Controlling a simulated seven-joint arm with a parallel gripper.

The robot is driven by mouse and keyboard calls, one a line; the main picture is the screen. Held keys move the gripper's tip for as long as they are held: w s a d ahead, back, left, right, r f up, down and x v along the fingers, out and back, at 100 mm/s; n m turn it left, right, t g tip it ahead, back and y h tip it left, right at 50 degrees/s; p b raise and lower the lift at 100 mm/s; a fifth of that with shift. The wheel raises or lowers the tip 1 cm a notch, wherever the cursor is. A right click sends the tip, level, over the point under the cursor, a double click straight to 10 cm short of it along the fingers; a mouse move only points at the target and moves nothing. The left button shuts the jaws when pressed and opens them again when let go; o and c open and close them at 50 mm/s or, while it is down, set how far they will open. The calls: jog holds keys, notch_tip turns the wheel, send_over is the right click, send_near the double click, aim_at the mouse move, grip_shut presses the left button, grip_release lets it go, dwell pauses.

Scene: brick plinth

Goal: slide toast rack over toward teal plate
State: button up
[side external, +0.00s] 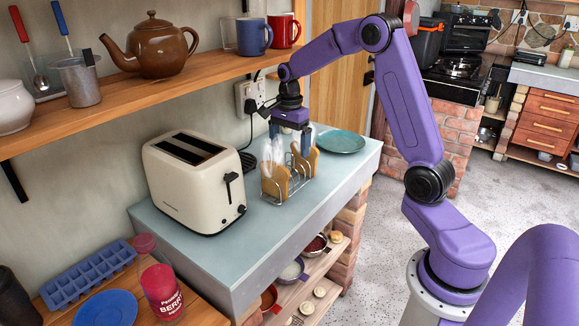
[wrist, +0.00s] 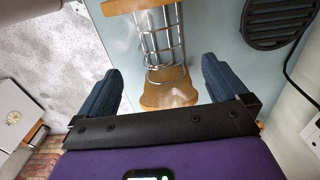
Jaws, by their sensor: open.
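The wire toast rack (side external: 296,190) stands on the grey-blue counter right of the toaster, with brown toast at its two ends. The teal plate (side external: 340,141) lies flat on the counter beyond the rack, to its right, with a gap between them. My gripper (side external: 291,148) points down over the rack and is open. In the wrist view, my gripper's (wrist: 158,75) dark blue fingers stand wide apart. The rack (wrist: 163,40) shows between and ahead of them, with toast near the bottom and top. Whether a finger touches the rack I cannot tell. The plate is not visible there.
A cream toaster (side external: 194,178) stands left of the rack. A dark slatted trivet (side external: 247,161) lies behind the rack by the wall and also shows in the wrist view (wrist: 281,22). A wooden shelf (side external: 200,76) with mugs and a teapot hangs above. The counter's front edge is close.

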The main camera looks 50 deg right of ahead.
aim_at(289, 167)
notch_tip(289, 167, down, 8)
jog(key=shift+f, duration=0.1)
dwell(0.4)
jog(key=c, duration=1.1)
jog(key=shift+o, duration=0.2)
jog(key=shift+d, duration=0.1)
